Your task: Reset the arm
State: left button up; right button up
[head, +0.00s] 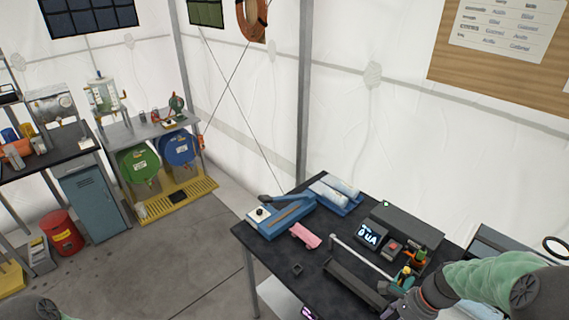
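My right arm comes in from the right edge in a pale green sleeve. Its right gripper (393,307) is low over the front right part of the dark workbench (290,255), close to a long dark tray (355,285). The gripper is small and cut by the bottom edge, so I cannot tell whether it is open or holds anything.
Green (139,165) and blue (178,148) drums stand at the left back. Open floor (205,260) lies between.

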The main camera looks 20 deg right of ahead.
jog(key=w+a+f+n+g+b, duration=0.1)
jog(key=w+a+f+n+b, duration=0.4)
jog(key=f, duration=0.6)
jog(key=w+a+f+n+b, duration=0.2)
jog(key=a+f+n+b, duration=0.15)
jog(key=a+f, duration=0.55)
jog(key=s+a+f+n+b, duration=0.2)
jog(key=a+f+n+b, duration=0.5)
jog(key=a+f, duration=0.9)
notch_tip(320, 180, down, 2)
jog(key=n, duration=0.3)
jog(key=shift+s+a+f, duration=0.25)
jog(key=shift+s+a, duration=0.15)
jog(key=shift+n, duration=0.25)
jog(key=c, duration=0.3)
jog(key=shift+d, duration=0.15)
